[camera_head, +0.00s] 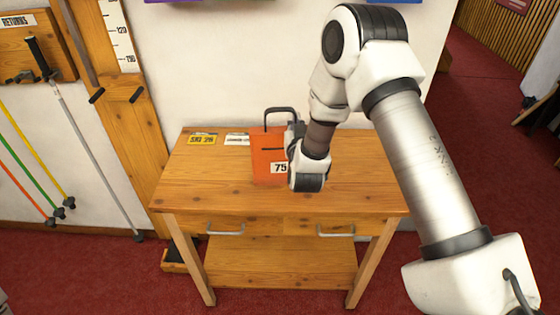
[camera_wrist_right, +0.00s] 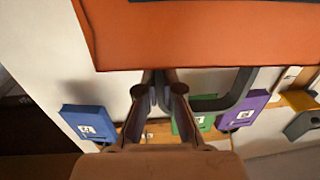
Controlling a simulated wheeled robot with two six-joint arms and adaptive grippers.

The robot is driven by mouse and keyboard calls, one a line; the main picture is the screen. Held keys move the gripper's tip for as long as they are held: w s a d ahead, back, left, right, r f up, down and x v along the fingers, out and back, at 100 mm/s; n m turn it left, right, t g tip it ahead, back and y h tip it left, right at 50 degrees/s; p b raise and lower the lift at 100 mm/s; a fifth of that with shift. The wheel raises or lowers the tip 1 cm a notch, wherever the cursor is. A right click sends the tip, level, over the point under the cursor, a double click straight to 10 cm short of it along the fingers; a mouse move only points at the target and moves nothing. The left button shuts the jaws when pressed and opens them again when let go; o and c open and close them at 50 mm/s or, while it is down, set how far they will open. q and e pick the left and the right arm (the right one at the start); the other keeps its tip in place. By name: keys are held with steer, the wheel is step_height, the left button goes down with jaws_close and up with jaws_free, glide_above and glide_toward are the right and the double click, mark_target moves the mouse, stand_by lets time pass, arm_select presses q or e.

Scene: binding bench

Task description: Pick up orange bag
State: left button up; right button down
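The orange bag (camera_head: 268,162) stands upright on the wooden table, with a dark loop handle on top and a white label reading 75. My right gripper (camera_head: 294,138) is at the bag's upper right, by the handle's right side. In the right wrist view the bag (camera_wrist_right: 205,35) fills the top, and the fingers of my right gripper (camera_wrist_right: 160,80) are close together at the handle (camera_wrist_right: 236,92), with a dark part of it between them. The wrist hides part of the bag's right side in the head view. My left gripper is out of view.
The wooden table (camera_head: 215,185) has clear room left of the bag. A yellow card (camera_head: 202,139) and a white card (camera_head: 237,139) lie at its back edge. Blue (camera_wrist_right: 90,122), green (camera_wrist_right: 198,118) and purple (camera_wrist_right: 243,110) bags hang on the wall behind.

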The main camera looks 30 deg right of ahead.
mark_target(296, 112)
steer(key=shift+r, duration=0.15)
steer(key=shift+r+b, duration=0.7)
steer(key=shift+r, duration=0.9)
steer(key=shift+b+v, duration=0.4)
steer(key=shift+v, duration=0.7)
steer(key=r+p+v, duration=0.1)
steer(key=p+v, duration=0.9)
steer(key=v, duration=0.3)
steer(key=shift+s+a+r, duration=0.25)
steer(key=shift+s, duration=0.05)
